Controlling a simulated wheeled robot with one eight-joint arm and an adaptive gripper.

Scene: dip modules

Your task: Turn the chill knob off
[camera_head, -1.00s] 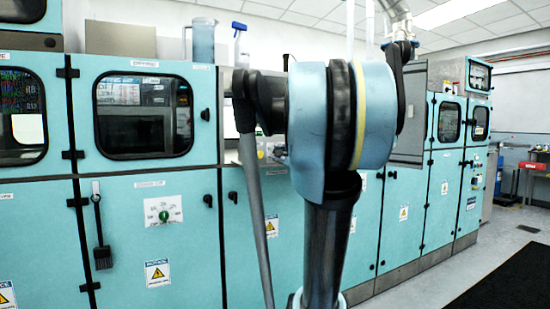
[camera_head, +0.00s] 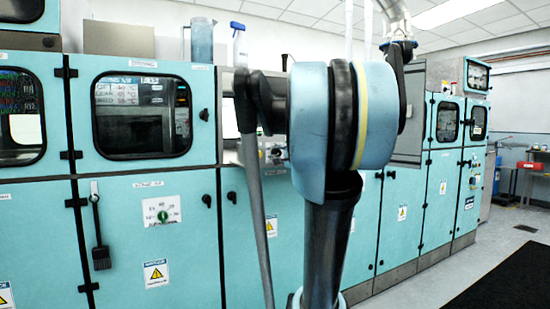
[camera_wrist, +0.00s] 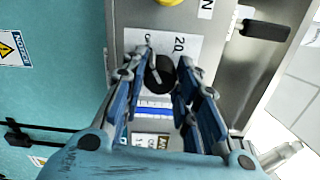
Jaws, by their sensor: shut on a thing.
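A black round knob (camera_wrist: 160,77) with a light pointer sits on a grey panel (camera_wrist: 130,12) in the wrist view. The fingers partly cover the knob and label. I cannot read a name for this knob. In the head view my arm's large joint and link fill the middle, and my gripper is not seen there.
A yellow part (camera_wrist: 168,2) and a black handle (camera_wrist: 264,29) are near the knob in the wrist view. Floor at right is open.

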